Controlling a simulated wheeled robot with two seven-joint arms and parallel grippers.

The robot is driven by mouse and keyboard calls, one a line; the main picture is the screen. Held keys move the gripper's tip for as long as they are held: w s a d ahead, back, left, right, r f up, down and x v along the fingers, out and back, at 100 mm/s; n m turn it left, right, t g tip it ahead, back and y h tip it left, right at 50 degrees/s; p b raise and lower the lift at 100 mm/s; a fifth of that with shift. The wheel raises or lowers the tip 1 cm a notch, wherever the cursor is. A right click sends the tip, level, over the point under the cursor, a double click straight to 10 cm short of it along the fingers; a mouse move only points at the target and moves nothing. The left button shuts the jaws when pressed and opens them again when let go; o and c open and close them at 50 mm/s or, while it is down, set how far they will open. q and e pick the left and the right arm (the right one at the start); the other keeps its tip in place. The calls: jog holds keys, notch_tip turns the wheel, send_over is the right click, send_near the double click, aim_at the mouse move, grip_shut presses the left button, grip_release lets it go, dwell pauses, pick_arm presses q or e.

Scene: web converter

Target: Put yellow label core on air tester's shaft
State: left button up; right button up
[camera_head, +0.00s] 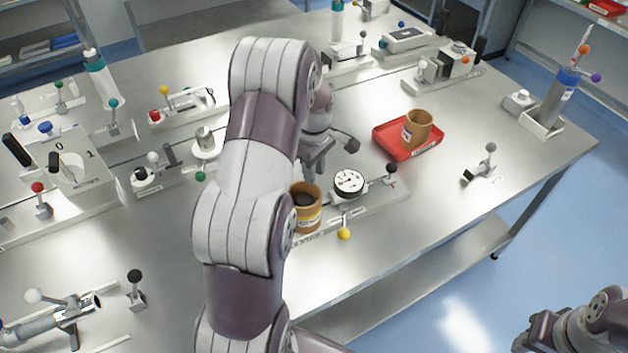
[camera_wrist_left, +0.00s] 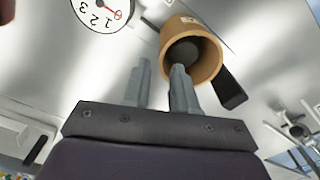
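A brown core (camera_head: 312,222) with a yellow label stands at the left end of the air tester (camera_head: 372,208), partly behind my left arm. A dark round shaft end (camera_wrist_left: 184,52) shows inside the core (camera_wrist_left: 208,66), so the core appears to sit around the shaft. The tester's round gauge (camera_head: 348,184) is beside it and also shows in the left wrist view (camera_wrist_left: 103,10).
A red tray (camera_head: 432,150) holds another brown core (camera_head: 417,124) right of the tester. A small lever fixture (camera_head: 482,166) stands near the table's right edge. Switches and fixtures crowd the left side. The table (camera_head: 400,270) is clear in front of the tester.

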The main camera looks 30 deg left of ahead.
pick_arm(q)
notch_tip(320, 180, up, 8)
jog(key=d+r+p, duration=0.1)
jog(key=p, duration=0.1)
jog(key=s+d+f+m, duration=0.2)
jog(key=s+d+m, duration=0.5)
jog(key=m, duration=0.1)
jog(key=s+d+f+m+t, duration=0.1)
jog(key=s+d+m, duration=0.7)
jog(key=m, duration=0.1)
jog(key=shift+s+d+f, duration=0.25)
jog(key=shift+s+f, duration=0.05)
jog(key=shift+f, duration=0.05)
jog(key=shift+w+a, duration=0.1)
jog(key=shift+w, duration=0.05)
